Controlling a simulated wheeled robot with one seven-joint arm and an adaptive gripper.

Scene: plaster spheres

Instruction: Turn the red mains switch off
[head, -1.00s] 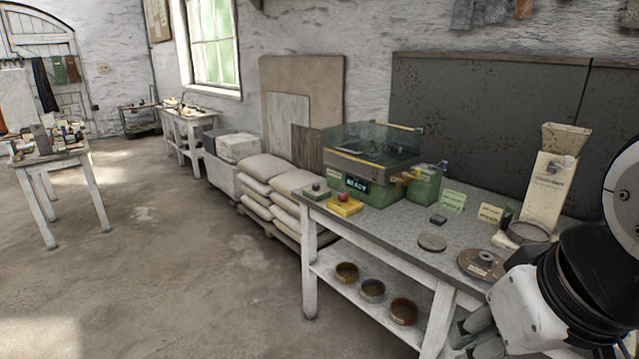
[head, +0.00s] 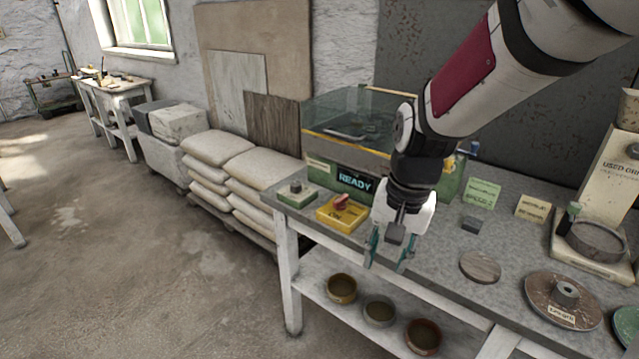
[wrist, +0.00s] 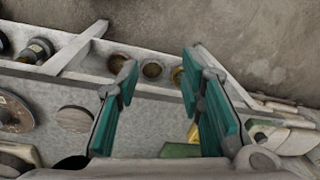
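The red mains switch (head: 341,202) is a red rotary knob on a yellow box marked ON, at the front left of the bench top, before the green machine (head: 455,187) whose display reads READY. My gripper (head: 391,262) hangs fingers-down to the right of the yellow box, near the bench's front edge, apart from the switch. Its green-padded fingers are spread, with nothing between them. In the wrist view my gripper (wrist: 163,105) is open over the bench edge; a sliver of yellow shows by the right finger, and the red knob is not visible there.
A small green box with a grey button (head: 296,190) stands left of the switch. A dark block (head: 472,224), a round disc (head: 480,267) and a larger wheel (head: 563,300) lie to the right. Several bowls (head: 380,311) stand on the lower shelf. Stacked sacks (head: 215,160) are left of the bench.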

